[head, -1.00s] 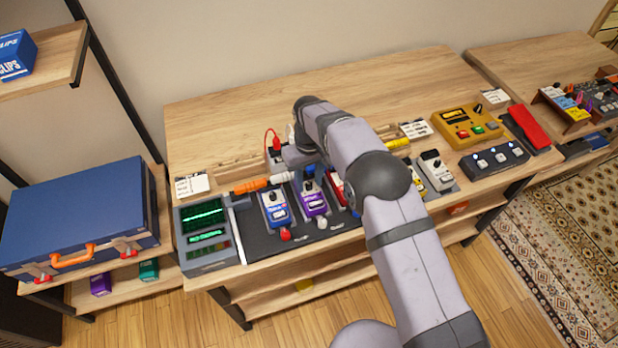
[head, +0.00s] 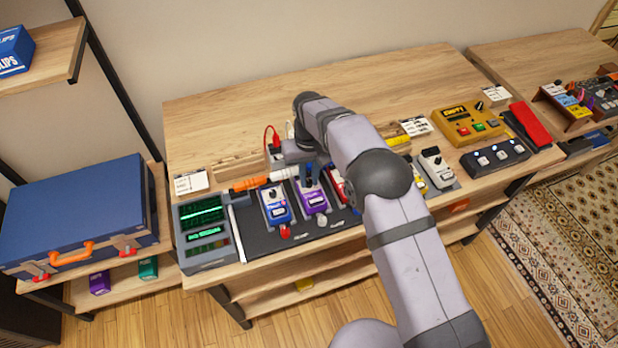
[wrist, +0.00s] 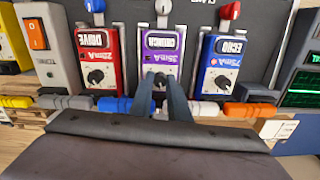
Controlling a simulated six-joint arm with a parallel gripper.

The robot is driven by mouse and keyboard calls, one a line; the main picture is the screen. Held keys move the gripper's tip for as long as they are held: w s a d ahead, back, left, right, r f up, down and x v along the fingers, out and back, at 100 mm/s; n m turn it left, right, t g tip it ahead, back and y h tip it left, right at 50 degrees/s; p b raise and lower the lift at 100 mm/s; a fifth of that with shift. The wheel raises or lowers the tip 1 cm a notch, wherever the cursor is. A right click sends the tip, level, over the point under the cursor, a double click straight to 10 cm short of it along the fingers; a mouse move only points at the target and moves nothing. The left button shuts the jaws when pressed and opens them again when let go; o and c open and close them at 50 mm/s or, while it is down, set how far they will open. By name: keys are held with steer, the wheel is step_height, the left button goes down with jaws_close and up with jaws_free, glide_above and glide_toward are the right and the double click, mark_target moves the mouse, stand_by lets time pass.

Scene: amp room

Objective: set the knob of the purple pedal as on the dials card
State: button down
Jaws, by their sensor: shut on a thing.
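The purple pedal (head: 314,199) stands on the dark pedalboard between a blue pedal (head: 275,206) and a red pedal (head: 338,187). In the wrist view the purple pedal (wrist: 162,45) is upside down, with its knob (wrist: 159,78) between my fingertips. My gripper (wrist: 160,84) is shut on that knob from above. The fingers hide most of the knob, so its pointer cannot be read. White cards lie at the back left (head: 191,182) and back right (head: 417,127); their print is too small to read, so I cannot tell which is the dials card.
The blue (wrist: 220,62) and red (wrist: 96,62) pedals stand close on either side, each with a black knob. Coloured cable plugs line the pedals' back edge. A meter box with green displays (head: 204,232) stands at the left end. The tabletop behind is largely clear.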

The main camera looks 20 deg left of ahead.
steer(key=m+b, duration=0.1)
steer(key=m, duration=0.2)
steer(key=shift+m, duration=0.3)
steer(key=m, duration=0.3)
steer(key=shift+m, duration=0.3)
steer(key=m+b, duration=0.1)
steer(key=m, duration=0.5)
steer(key=shift+m, duration=0.3)
steer(key=shift+r, duration=0.1)
steer(key=c, duration=1.7)
jaws_free()
steer(key=shift+o, duration=0.2)
steer(key=shift+a, duration=0.1)
